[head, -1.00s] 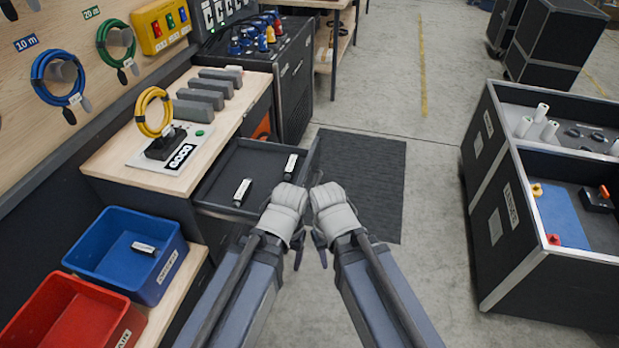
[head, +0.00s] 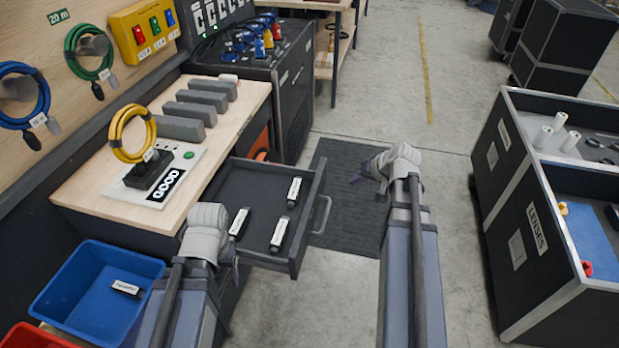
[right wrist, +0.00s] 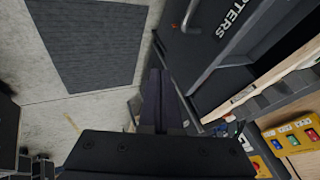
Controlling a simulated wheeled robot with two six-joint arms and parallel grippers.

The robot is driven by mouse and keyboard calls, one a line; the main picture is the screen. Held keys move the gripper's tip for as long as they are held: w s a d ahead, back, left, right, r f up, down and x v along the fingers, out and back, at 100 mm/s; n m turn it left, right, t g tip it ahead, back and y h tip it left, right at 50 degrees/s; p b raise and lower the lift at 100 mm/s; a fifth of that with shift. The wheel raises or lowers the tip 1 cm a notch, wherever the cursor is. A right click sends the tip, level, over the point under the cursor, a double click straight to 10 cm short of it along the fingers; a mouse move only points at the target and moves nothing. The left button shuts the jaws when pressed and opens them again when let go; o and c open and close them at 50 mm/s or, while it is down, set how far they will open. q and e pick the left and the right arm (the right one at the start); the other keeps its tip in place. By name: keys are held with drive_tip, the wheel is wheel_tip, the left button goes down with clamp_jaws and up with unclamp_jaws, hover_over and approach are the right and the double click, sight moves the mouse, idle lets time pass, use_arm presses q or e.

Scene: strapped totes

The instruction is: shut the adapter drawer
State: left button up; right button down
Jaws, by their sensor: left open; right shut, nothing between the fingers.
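The adapter drawer (head: 291,262) stands pulled out from the wooden bench, with its bar handle (head: 322,215) on its right-hand front. Several small black-and-white adapters lie in it, one partly near my left wrist. My left gripper (head: 236,264) is open at the drawer's near side; its fingers are largely hidden by the wrist, so I cannot tell if it touches. My right gripper (head: 362,175) is shut and empty, out beyond the handle and apart from it. In the right wrist view its fingers (right wrist: 158,100) are together, beside a dark panel lettered "PTERS" (right wrist: 235,18).
A dark mat (head: 345,205) lies on the floor in front of the drawer. A blue bin (head: 75,270) and red bin (head: 35,338) stand at lower left. A black case marked LENSES (head: 515,240) stands at right. Floor between drawer and case is clear.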

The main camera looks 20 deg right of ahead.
drive_tip(key=shift+w+a+f+b, duration=0.75)
drive_tip(key=shift+w+f+b, duration=0.55)
drive_tip(key=shift+w+b, duration=0.1)
drive_tip(key=shift+w+a+f+b, duration=0.75)
drive_tip(key=shift+w+f+b, duration=0.55)
drive_tip(key=shift+w, duration=0.15)
drive_tip(key=shift+w+a+f+b, duration=0.75)
drive_tip(key=shift+w+f+b, duration=0.55)
drive_tip(key=shift+w, duration=0.1)
drive_tip(key=w+a, duration=0.6)
drive_tip(key=a, duration=0.3)
drive_tip(key=w+a, duration=0.6)
drive_tip(key=a, duration=0.3)
drive_tip(key=w+a, duration=0.6)
drive_tip(key=a, duration=0.2)
drive_tip(key=shift+a, duration=0.4)
drive_tip(key=shift+w+a, duration=0.35)
drive_tip(key=shift+a, duration=0.35)
drive_tip(key=shift+a+r, duration=0.1)
